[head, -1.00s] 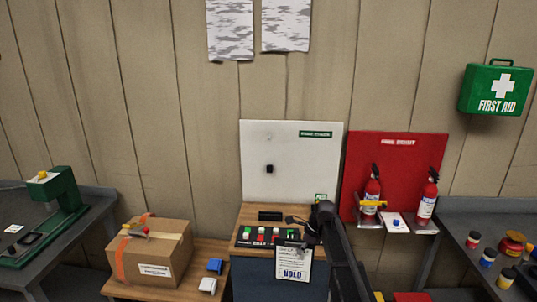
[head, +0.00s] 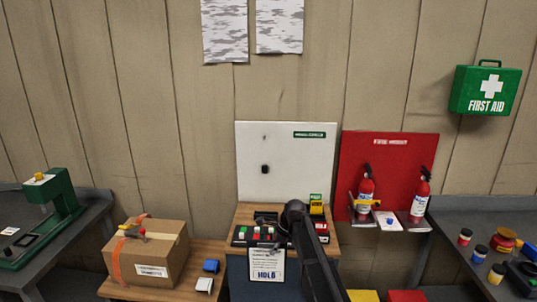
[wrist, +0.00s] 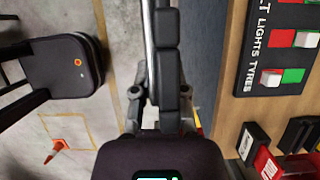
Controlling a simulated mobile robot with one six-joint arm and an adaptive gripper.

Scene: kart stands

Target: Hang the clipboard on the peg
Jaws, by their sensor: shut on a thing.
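The clipboard (head: 265,266), a white sheet with a dark rim and "HOLD" on it, hangs upright in front of the desk in the head view. My gripper (head: 279,243) is shut on its top edge, partly hidden by my arm. In the wrist view my gripper (wrist: 165,75) shows as dark fingers, with a thin pale edge beside them that looks like the clipboard seen edge-on. The black peg (head: 264,169) sticks out of the white board (head: 285,150), above and behind the clipboard, and nothing hangs on it.
A switch panel (head: 256,236) lies on the wooden desk top below the board. A cardboard box (head: 150,255) stands to the left. A red board (head: 395,155) with two fire extinguishers is to the right. The white board's face around the peg is clear.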

